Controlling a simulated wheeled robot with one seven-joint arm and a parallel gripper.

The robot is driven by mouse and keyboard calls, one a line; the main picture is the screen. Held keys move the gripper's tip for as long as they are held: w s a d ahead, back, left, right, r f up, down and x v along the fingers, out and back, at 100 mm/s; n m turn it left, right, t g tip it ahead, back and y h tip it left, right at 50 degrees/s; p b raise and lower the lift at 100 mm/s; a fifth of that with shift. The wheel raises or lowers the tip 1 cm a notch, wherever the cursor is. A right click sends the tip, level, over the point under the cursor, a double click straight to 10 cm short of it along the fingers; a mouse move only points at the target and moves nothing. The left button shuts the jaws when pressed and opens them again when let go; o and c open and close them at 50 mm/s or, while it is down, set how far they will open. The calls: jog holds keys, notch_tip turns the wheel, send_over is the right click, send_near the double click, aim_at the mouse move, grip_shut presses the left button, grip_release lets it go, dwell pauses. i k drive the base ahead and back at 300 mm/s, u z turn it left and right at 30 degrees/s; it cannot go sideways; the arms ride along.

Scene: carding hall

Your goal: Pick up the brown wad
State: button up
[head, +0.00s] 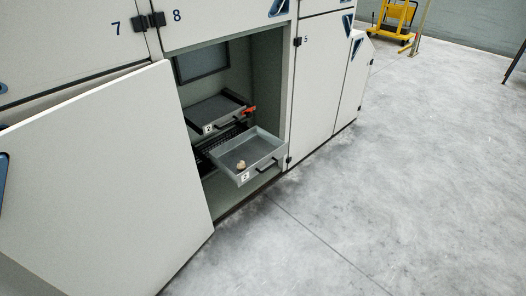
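A small light-brown wad (241,164) lies in a grey pulled-out tray (268,146), near its front left corner. The tray has a dark handle and a white label on its front, and it sticks out of an open cabinet bay. My gripper is not in view.
A large open door panel (100,170) stands out on the left. Closed panels flank the bay on the right. The grey floor (390,180) at right is clear; a yellow cart (397,20) stands far back.

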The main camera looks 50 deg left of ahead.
aim_at(241, 165)
jog(key=u, duration=0.2)
jog(key=i, duration=1.15)
jog(key=u, duration=0.9)
jog(key=i, duration=1)
jog(key=u, duration=1.1)
jog(key=i, duration=0.95)
jog(key=u, duration=0.45)
